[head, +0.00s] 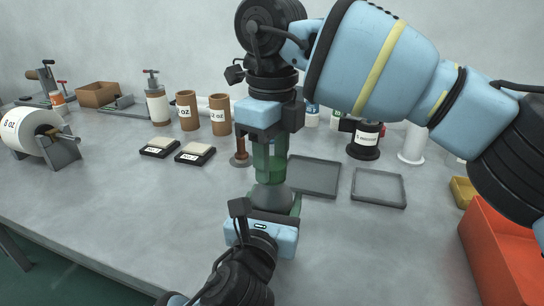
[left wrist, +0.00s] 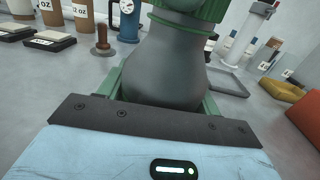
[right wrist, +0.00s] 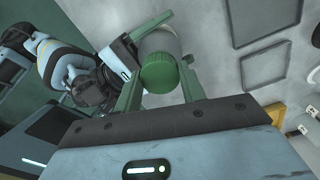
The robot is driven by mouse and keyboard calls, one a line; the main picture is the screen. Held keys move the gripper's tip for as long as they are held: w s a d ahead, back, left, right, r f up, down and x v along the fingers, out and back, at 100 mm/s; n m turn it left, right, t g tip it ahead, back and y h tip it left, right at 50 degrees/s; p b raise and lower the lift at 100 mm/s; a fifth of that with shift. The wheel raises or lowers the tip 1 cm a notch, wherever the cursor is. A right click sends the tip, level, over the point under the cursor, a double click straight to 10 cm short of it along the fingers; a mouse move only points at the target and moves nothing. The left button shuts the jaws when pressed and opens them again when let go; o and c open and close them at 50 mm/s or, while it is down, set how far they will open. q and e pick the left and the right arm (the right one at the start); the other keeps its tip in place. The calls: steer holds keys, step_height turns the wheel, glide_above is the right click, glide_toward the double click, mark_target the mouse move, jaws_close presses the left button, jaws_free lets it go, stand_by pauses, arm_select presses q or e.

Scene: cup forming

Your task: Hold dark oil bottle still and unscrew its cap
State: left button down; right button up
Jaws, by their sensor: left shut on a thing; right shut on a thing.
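The dark oil bottle (head: 271,196) stands upright on the table in the middle of the head view; its grey body also fills the middle of the left wrist view (left wrist: 168,68). My left gripper (head: 272,207) is shut around the bottle's body from the front, low down. The green cap (right wrist: 162,72) is on top of the bottle in the right wrist view. My right gripper (head: 269,158) comes from above and is shut on the cap, with a green finger on each side of it. The fingers partly hide the cap in the head view.
Two grey trays (head: 314,177) (head: 380,187) lie right of the bottle. A red bin (head: 490,260) is at the right front. The table's left front is clear.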

steer(key=n, duration=0.6)
steer(key=shift+s, duration=0.1)
steer(key=n, duration=0.6)
steer(key=shift+n, duration=0.3)
steer(key=n, duration=1.2)
steer(key=shift+r+n, duration=0.1)
steer(key=shift+n, duration=0.3)
steer(key=shift+r, duration=0.4)
steer(key=shift+r, duration=0.7)
steer(key=shift+r, duration=0.1)
